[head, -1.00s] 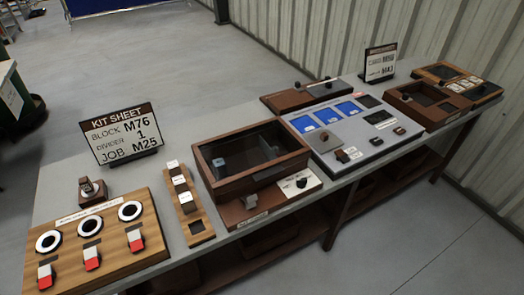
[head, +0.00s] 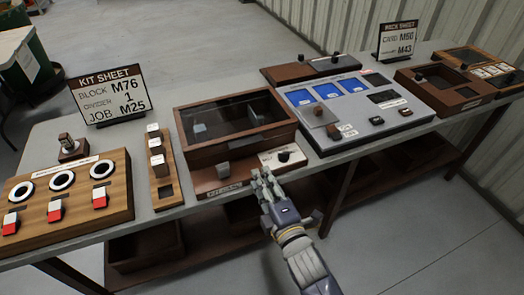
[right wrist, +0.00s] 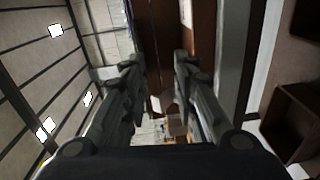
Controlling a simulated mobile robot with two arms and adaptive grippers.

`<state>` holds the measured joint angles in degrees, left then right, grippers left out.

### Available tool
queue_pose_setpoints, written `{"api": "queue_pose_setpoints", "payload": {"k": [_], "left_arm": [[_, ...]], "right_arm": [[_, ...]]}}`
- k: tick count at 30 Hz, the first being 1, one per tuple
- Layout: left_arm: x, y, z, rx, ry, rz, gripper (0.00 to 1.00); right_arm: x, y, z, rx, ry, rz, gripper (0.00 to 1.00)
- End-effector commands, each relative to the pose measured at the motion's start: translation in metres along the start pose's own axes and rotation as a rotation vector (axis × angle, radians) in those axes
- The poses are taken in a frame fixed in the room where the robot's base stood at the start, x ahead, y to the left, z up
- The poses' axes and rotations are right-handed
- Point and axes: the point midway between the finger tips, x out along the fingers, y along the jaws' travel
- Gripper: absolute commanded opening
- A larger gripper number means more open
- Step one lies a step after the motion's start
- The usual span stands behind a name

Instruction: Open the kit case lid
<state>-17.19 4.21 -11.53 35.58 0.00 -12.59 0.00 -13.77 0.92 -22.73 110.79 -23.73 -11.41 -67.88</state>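The kit case (head: 203,158) is a brown wooden box with a dark see-through lid (head: 232,117) in a brown frame. Its lid looks shut. A grey block (head: 222,169) sits at its front, and a black knob (head: 284,156) on a white plate is at its front right. My right gripper (head: 263,178) is in front of the case, by the bench's front edge, apart from the lid. In the right wrist view the two fingers (right wrist: 159,62) are spread with a gap and nothing held between them. My left gripper is out of view.
The kit sheet sign (head: 108,95) stands behind left. A wooden board with white rings (head: 62,181) and a narrow block rack (head: 162,170) lie left of the case. A grey panel with blue screens (head: 350,125) is close on the right. Open floor lies in front.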

Motion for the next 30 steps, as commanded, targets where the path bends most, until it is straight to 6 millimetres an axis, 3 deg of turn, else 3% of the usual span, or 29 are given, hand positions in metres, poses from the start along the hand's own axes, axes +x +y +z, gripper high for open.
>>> {"api": "queue_pose_setpoints", "payload": {"k": [3,6,21,30], "left_arm": [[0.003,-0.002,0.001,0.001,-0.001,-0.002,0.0],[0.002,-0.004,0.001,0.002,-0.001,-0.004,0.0],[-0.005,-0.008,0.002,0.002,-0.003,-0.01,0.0],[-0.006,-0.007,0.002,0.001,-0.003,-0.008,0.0]], "right_arm": [[-0.001,0.023,-0.003,-0.046,0.002,0.049,0.27],[0.005,0.029,-0.003,-0.057,0.002,0.058,0.27],[0.088,0.033,-0.003,-0.053,0.002,0.057,0.27],[0.106,0.032,-0.003,-0.053,0.002,0.054,0.27]]}}
